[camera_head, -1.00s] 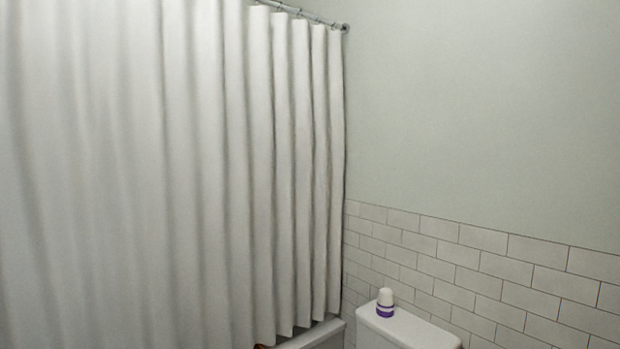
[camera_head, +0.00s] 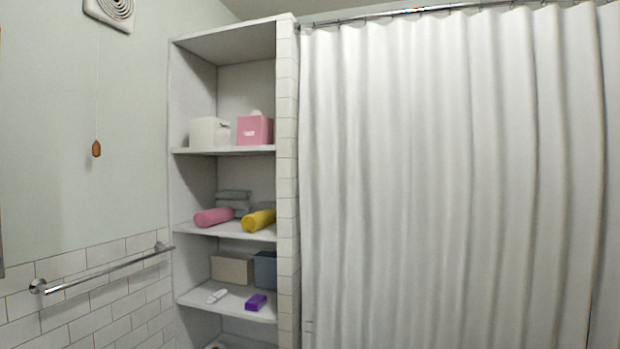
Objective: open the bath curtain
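The white bath curtain (camera_head: 440,190) hangs in folds from a metal rod (camera_head: 420,11) along the top. It covers the right half of the head view, from the tiled edge of the shelf unit to the right picture edge. Its lower end is out of the picture. What lies behind it is hidden. Neither of my grippers shows in the view.
A shelf unit (camera_head: 287,190) stands left of the curtain. It holds a pink box (camera_head: 255,130), a white box (camera_head: 209,132), a pink rolled towel (camera_head: 214,217), a yellow one (camera_head: 258,220) and a purple item (camera_head: 256,302). A towel bar (camera_head: 110,269) sticks out from the left wall.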

